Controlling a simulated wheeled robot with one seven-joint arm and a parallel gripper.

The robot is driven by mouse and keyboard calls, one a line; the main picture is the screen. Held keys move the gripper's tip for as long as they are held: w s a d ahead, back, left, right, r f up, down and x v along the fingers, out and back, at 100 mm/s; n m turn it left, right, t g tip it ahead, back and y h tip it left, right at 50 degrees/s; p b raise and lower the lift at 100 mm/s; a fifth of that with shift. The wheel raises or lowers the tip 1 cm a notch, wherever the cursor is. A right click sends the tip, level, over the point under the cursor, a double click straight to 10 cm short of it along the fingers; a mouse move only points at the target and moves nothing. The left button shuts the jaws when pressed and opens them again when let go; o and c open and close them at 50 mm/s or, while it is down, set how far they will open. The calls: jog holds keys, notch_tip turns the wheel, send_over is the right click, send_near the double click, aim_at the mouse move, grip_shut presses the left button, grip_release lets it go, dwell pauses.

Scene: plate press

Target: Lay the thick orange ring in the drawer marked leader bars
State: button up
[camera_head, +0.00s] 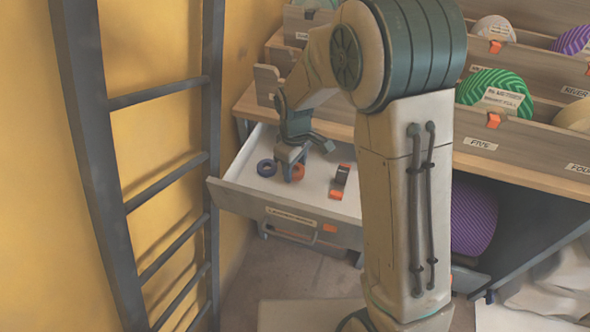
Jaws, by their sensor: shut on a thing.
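A drawer (243,202) under the counter is pulled open, with a white floor and a label on its front too small to read surely. My gripper (291,175) points down into the drawer, near its left part. A dark and orange piece (341,179) lies to the right.
A dark ladder (119,200) stands at the left by the yellow wall. Wooden bins above the counter hold patterned discs, including a green one (494,90). A purple disc (473,218) is under the counter at right. Bare drawer floor shows in front of my gripper.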

jog(key=shift+f, duration=0.65)
jog(key=shift+f, duration=0.15)
jog(key=o, duration=1.1)
notch_tip(320, 180, up, 12)
jog(key=r+p, duration=0.1)
jog(key=p, duration=0.1)
jog(key=s+d+r+m+t, duration=0.1)
jog(key=s+d+r+m, duration=0.1)
jog(key=s+d+m, duration=0.3)
jog(key=s+d+r+m, duration=0.2)
jog(key=s+d+m, duration=0.4)
jog(key=s+d, duration=0.3)
jog(key=s, duration=0.4)
jog(key=shift+s+d+t, duration=0.15)
jog(key=shift+s+t, duration=0.2)
jog(key=shift+t, duration=0.05)
